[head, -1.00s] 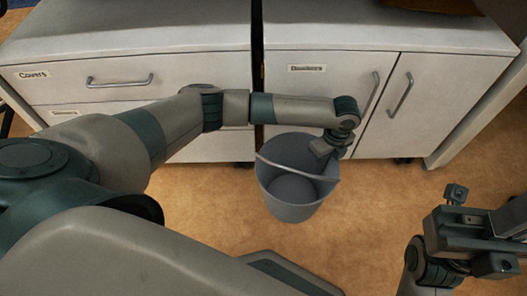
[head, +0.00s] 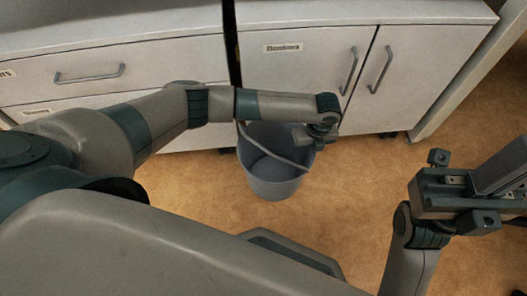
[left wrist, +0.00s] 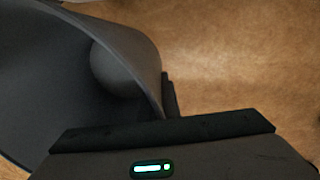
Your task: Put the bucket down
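The grey bucket (head: 272,183) is in front of the cabinets in the head view, its open top toward me. Its curved handle (head: 283,157) lies across the opening. My left gripper (head: 313,139) is at the bucket's right rim and appears shut on it; its fingertips are mostly hidden in the head view. In the left wrist view the bucket (left wrist: 35,75) fills the left side, with a dark finger (left wrist: 170,97) against the outside of its wall. I cannot tell whether the bucket's base touches the floor. My right gripper (head: 462,190) is off to the right, apart from the bucket; its fingertips are unclear.
White cabinets (head: 305,82) with drawers and doors stand just behind the bucket. Door handles (head: 350,71) stick out from their fronts. Tan floor (head: 350,200) is bare to the right of the bucket and in front of it.

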